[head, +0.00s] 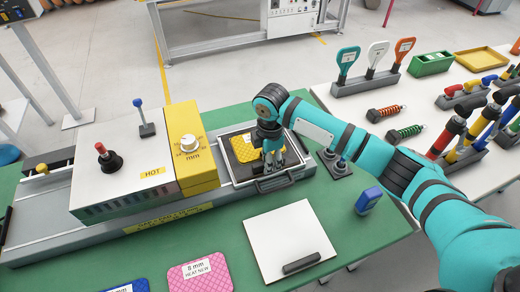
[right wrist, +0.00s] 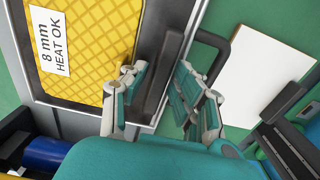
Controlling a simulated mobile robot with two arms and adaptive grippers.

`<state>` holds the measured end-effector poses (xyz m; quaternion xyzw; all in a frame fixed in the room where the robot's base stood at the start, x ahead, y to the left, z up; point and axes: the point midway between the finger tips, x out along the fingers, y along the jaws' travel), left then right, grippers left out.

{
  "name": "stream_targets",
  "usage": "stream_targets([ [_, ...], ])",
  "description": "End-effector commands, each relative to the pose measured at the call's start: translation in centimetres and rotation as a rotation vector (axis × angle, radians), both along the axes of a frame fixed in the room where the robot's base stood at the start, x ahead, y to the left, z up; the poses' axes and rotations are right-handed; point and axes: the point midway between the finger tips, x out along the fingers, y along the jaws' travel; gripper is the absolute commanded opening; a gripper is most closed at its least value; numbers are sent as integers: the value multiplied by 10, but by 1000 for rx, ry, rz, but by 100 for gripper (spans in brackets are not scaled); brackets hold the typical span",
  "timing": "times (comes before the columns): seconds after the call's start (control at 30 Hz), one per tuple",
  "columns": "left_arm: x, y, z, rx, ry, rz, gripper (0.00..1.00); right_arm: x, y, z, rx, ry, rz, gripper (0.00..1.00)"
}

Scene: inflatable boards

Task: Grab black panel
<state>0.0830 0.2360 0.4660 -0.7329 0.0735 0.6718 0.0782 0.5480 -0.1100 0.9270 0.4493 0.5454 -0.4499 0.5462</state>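No separate loose black panel can be made out. My right gripper (head: 272,160) is over the tray's front right part. In the wrist view its fingers (right wrist: 163,90) are apart, on either side of the black bar; contact cannot be told. My left gripper is not in view.
A heating machine (head: 120,170) with a yellow dial block stands left of the tray. A white board (head: 285,235) with a black handle lies in front. A blue object (head: 368,200) and dark knobs (head: 338,165) are to the right. Pink (head: 198,273) and blue pads lie at the front.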

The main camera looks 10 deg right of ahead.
Motion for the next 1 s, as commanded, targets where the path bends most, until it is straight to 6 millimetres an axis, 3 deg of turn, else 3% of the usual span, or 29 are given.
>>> stream_targets([
  [0.07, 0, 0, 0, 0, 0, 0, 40, 0, 0, 0, 0, 0, 0, 28],
  [0.3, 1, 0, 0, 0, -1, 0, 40, 0, 0, 1, 1, 0, 0, 0],
  [0.77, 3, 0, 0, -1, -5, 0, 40, 1, 1, 3, 3, -3, 0, 0],
  [1.0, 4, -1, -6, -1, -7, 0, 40, 1, 1, 15, 3, -5, 0, 0],
])
